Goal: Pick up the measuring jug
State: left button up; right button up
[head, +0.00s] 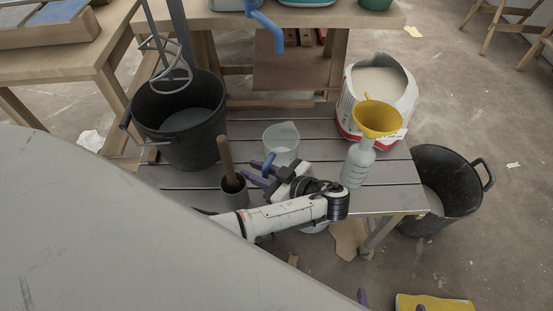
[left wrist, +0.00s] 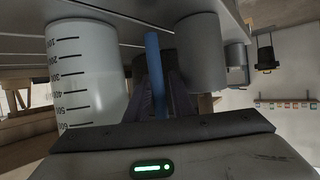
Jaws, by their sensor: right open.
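The measuring jug (head: 282,143), clear with a blue handle (head: 268,163), stands upright on the slatted bench. In the left wrist view its marked side (left wrist: 85,72) is at the left and the handle (left wrist: 155,75) runs between the fingers. My left gripper (head: 257,174), with purple fingers, is at the handle; it also shows in the left wrist view (left wrist: 157,98). I cannot tell whether the fingers press on the handle. My right gripper (head: 391,302) shows only two purple fingertips, wide apart, at the bottom edge; it is open with nothing visible between the tips.
A grey cup (head: 233,192) with a wooden-handled tool stands just left of the gripper. A black bucket (head: 180,130) is further left. A bottle (head: 357,165) with a yellow funnel (head: 377,118) and a white sack (head: 380,85) are right. Another bucket (head: 440,195) stands beyond the bench's right end.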

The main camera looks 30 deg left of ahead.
pick_arm(q)
jog(key=shift+a, duration=0.15)
grip_shut()
jog(key=shift+w+r, duration=0.1)
jog(key=shift+r, duration=0.05)
